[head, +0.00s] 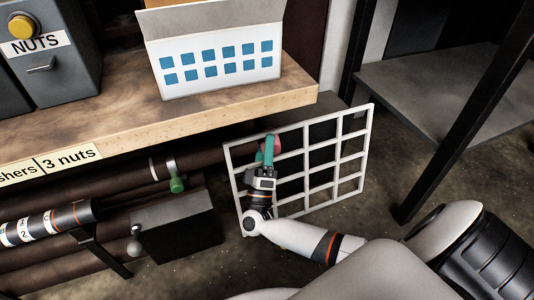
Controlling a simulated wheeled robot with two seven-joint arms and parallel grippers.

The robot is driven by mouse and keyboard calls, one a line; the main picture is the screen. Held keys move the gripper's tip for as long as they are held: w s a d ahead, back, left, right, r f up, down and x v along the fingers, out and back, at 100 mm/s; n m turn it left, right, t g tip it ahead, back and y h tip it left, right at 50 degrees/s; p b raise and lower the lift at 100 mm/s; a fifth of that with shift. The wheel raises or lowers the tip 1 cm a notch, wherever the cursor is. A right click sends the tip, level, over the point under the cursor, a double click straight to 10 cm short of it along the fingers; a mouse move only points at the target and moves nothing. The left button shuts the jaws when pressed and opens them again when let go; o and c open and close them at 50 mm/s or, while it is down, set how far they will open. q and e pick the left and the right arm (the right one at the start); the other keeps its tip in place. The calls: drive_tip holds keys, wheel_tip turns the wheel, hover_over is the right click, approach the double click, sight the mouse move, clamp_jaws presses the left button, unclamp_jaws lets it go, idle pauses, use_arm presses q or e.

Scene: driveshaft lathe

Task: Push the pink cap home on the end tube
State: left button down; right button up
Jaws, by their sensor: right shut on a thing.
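My right gripper (267,158) is in front of the upper left part of a white grid. Its green fingers are shut on a small pink thing, which looks like the pink cap (276,144); the fingers hide most of it. Dark brown tubes (112,186) run below the bench toward the grid. I cannot tell which is the end tube, or whether the cap touches a tube. My left gripper is not in view.
The white grid (307,157) stands upright around my right gripper. The bench (190,120) overhangs the tubes and carries a white box (214,62) and a grey NUTS bin (52,60). A dark box (177,226), a green-ended fitting (177,183) and a banded rod (45,224) are at left.

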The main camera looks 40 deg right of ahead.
sight(245, 147)
drive_tip(key=shift+w+d+b, duration=0.25)
drive_tip(key=shift+w+b, duration=0.7)
drive_tip(key=shift+w, duration=0.1)
drive_tip(key=shift+a, duration=0.25)
drive_tip(key=shift+w+a+p, duration=0.25)
drive_tip(key=shift+a+p, duration=0.25)
drive_tip(key=shift+a, duration=0.4)
drive_tip(key=shift+w+a, duration=0.15)
drive_tip(key=shift+a, duration=0.5)
drive_tip(key=shift+w+a, duration=0.15)
drive_tip(key=shift+a, duration=0.45)
idle(0.4)
drive_tip(key=o, duration=1.1)
drive_tip(key=shift+d, duration=0.1)
